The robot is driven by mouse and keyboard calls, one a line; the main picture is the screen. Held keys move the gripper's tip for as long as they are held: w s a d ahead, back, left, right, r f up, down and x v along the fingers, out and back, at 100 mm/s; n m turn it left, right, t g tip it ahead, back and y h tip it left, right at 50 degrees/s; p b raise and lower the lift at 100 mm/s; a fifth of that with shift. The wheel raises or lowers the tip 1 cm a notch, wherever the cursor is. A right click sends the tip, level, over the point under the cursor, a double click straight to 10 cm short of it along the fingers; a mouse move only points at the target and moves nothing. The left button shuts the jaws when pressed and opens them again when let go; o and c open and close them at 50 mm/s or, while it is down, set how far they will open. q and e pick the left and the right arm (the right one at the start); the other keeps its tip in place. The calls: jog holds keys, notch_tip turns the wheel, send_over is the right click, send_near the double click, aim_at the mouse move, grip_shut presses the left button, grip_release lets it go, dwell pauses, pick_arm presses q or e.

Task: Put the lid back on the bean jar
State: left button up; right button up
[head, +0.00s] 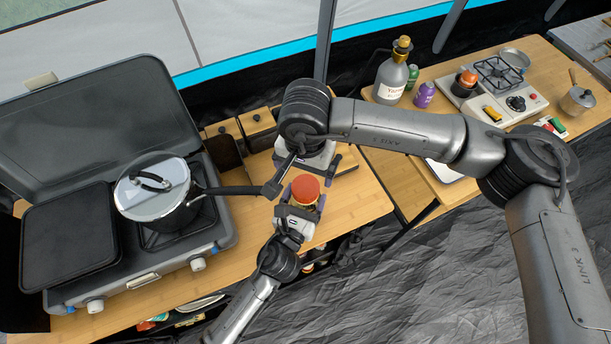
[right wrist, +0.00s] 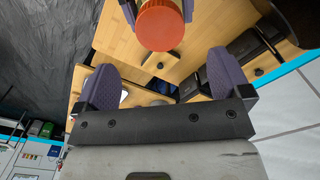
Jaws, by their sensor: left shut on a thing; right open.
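A jar with a round orange-red lid (head: 305,187) on top is at the front edge of the wooden counter. My left gripper (head: 301,207) is shut around the jar below the lid and mostly hides its body. The lid (right wrist: 162,25) also shows in the right wrist view at the top edge, with a purple left fingertip beside it. Whether the lid is fully seated cannot be told. My right gripper (head: 308,165) is open and empty just behind the jar. Its spread purple fingers (right wrist: 163,82) show in the right wrist view, with the lid ahead of them, apart.
A pot (head: 152,190) stands on the camp stove (head: 140,281) at left, its handle reaching toward my grippers. A bottle (head: 391,77), a purple can (head: 425,95) and a small burner (head: 497,75) are on the right table. Counter (head: 362,203) right of the jar is clear.

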jog(key=shift+r, duration=2.1)
pick_arm(q)
jog(key=o, duration=1.7)
pick_arm(e)
notch_tip(320, 180, down, 2)
jog(key=shift+f+b, duration=0.15)
jog(key=shift+b, duration=1)
pick_arm(q)
jog(key=v, duration=1.3)
jog(key=shift+s, duration=0.4)
pick_arm(e)
jog(key=shift+f, duration=0.15)
pick_arm(q)
jog(key=shift+a, duration=0.1)
